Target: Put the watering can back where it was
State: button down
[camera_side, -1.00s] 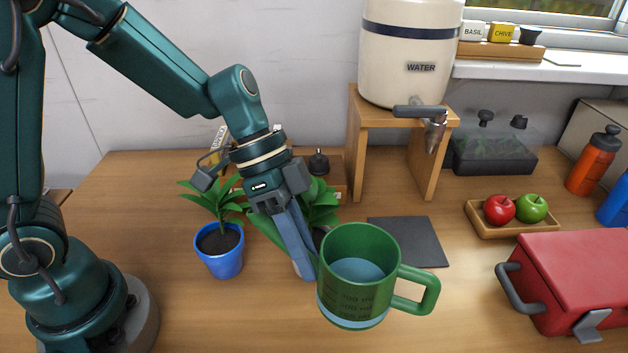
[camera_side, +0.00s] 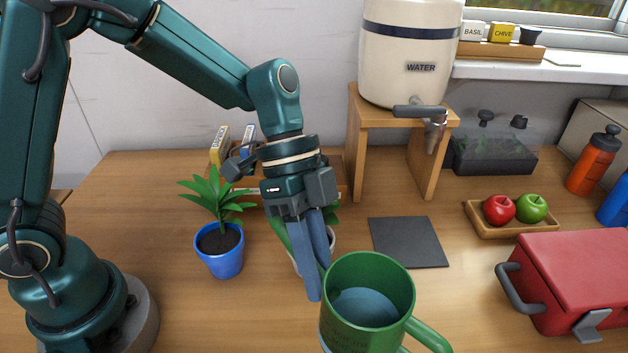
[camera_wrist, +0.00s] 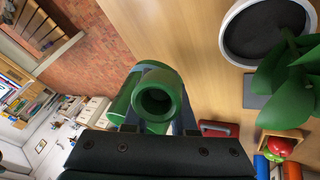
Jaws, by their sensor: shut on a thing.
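Bluish water shows inside. Its base is cut off by the picture edge, so I cannot tell from this view whether it touches the table. My gripper (camera_side: 318,282) points down at the can's left side and is shut on it near the spout. In the wrist view the green can (camera_wrist: 152,98) fills the middle, just beyond my gripper (camera_wrist: 155,126).
A dark square mat (camera_side: 408,242) lies empty under the water dispenser (camera_side: 415,60) tap. A blue potted plant (camera_side: 220,255) stands left; a white-potted plant (camera_wrist: 228,40) is behind my gripper. A red box (camera_side: 575,275) and fruit tray (camera_side: 490,229) are right. Table at front left is clear.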

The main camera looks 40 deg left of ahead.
jog(key=shift+f, duration=3.15)
jog(key=shift+f, duration=0.15)
jog(key=c, duration=0.7)
grip_release()
jog(key=shift+c, duration=0.2)
